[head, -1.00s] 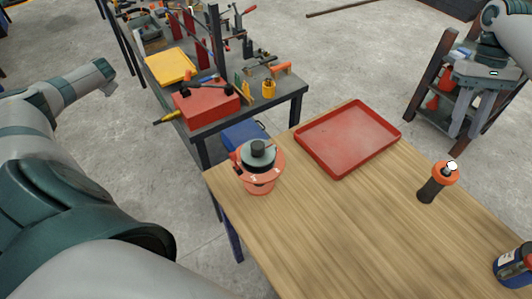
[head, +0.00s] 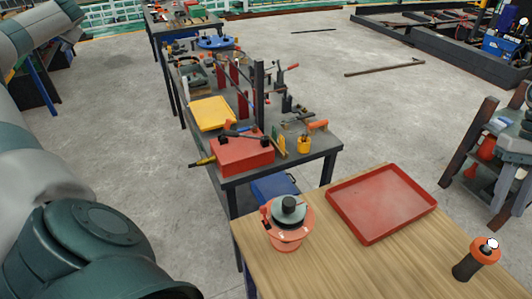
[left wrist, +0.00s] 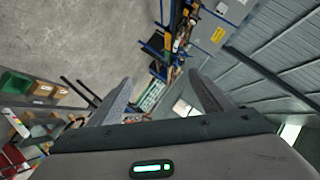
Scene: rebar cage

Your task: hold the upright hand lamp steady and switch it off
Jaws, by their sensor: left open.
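The hand lamp (head: 475,260) stands upright on the wooden table in the lower right of the head view. It has a dark handle and an orange head with a small white bulb-like top. My right gripper (head: 507,192) is at the right edge of the head view, partly cut off, above and apart from the lamp. How far its fingers stand apart is unclear. My left gripper (left wrist: 160,77) shows in the left wrist view with its fingers apart and nothing between them. The lamp is not visible there.
A red tray (head: 382,205) lies behind the lamp. A cluttered dark workbench (head: 280,165) stands beyond, with a red box (head: 242,157).

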